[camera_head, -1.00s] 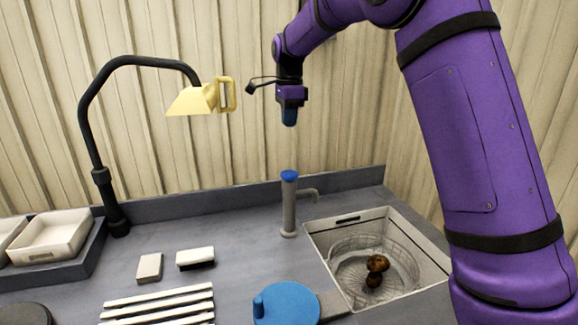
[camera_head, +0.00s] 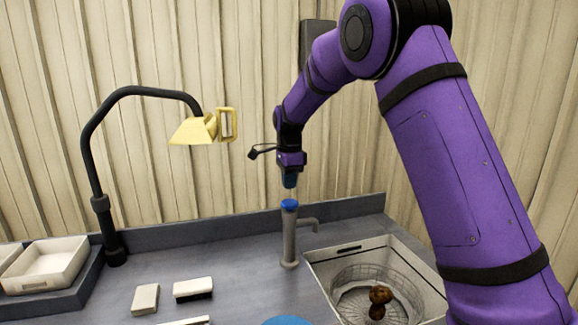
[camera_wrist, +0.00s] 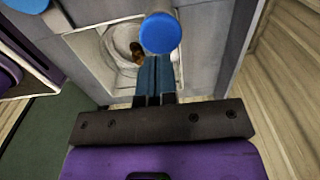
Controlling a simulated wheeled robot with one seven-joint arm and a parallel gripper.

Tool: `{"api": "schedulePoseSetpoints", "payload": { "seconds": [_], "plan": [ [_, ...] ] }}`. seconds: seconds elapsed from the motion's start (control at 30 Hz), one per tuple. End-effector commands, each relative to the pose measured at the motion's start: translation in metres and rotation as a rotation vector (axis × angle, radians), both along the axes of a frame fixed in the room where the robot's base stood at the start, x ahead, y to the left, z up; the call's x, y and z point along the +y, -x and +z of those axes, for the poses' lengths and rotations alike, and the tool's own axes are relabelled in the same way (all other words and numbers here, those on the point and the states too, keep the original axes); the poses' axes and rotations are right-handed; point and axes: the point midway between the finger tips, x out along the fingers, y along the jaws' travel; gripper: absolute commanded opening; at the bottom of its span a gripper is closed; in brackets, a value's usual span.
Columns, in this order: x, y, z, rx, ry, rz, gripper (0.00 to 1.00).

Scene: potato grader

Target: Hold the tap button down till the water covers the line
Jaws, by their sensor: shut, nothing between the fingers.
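The tap (camera_head: 290,238) is a grey post with a spout to the right and a blue button (camera_head: 290,204) on top. The button also shows in the wrist view (camera_wrist: 160,33), just beyond my fingertips. My gripper (camera_head: 290,184) is shut and empty, pointing down just above the button. A small gap seems to remain, though contact is hard to judge. The sink (camera_head: 428,262) holds a wire basket (camera_head: 340,287) with brown potatoes (camera_head: 380,295) in it. I cannot make out a water line or any flow from the spout.
A yellow lamp (camera_head: 192,131) on a black curved arm stands at the left. White trays (camera_head: 52,262) sit at far left. Two small blocks (camera_head: 145,298) (camera_head: 193,289) lie on the counter. A blue round thing (camera_head: 287,321) is at the front edge of view.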

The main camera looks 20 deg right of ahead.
Motion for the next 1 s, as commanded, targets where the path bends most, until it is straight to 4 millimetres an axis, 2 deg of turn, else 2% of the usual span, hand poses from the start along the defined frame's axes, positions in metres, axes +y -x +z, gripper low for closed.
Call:
{"api": "schedulePoseSetpoints", "payload": {
  "seconds": [0.1, 0.3, 0.77, 1.0],
  "plan": [
    [0.000, 0.001, -0.020, 0.004, 0.001, 0.000, 0.00],
    [0.000, 0.000, -0.039, 0.002, 0.000, 0.000, 0.00],
    [0.000, 0.000, -0.044, 0.001, 0.000, 0.000, 0.00],
    [0.000, 0.001, -0.067, 0.003, 0.000, -0.001, 0.00]
  ]
}}
